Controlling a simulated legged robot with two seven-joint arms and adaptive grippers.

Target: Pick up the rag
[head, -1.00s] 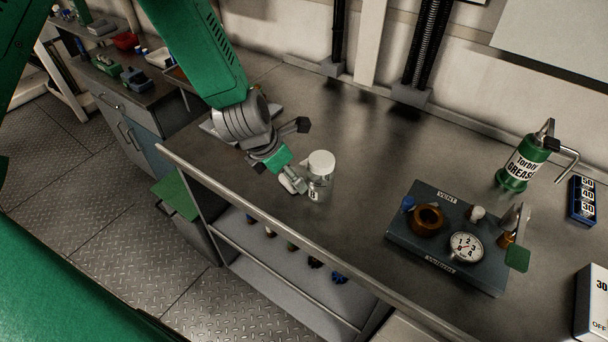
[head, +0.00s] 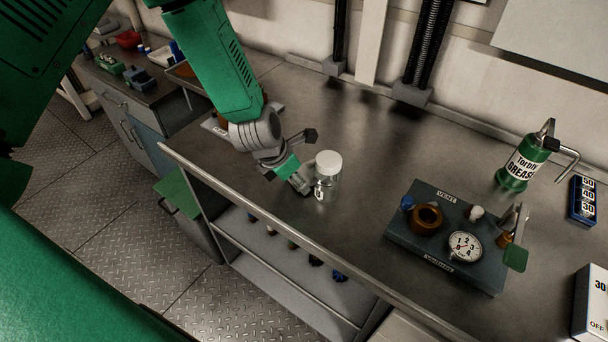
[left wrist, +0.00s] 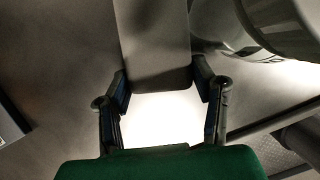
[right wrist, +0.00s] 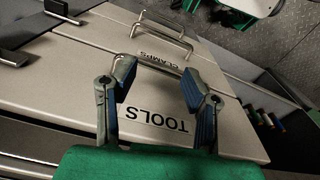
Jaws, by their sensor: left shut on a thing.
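My left gripper (head: 303,187) is low at the workbench, right beside a clear jar with a white lid (head: 328,164). I cannot tell whether it touches the jar. In the left wrist view my left gripper (left wrist: 163,88) has its fingers on both sides of a flat grey-brown strip (left wrist: 155,45), with a bright white patch below it. The strip may be the rag; its folds and full outline do not show. The jar seems to fill the upper right there. My right gripper (right wrist: 160,95) is open and empty, over drawers labelled TOOLS and CLAMPS.
A dark blue-grey gauge board (head: 400,240) with a brass ring and dial sits right on the bench. A green grease can (head: 518,165) stands behind it. A metal rail (head: 290,235) runs along the front edge. The bench middle behind the jar is clear.

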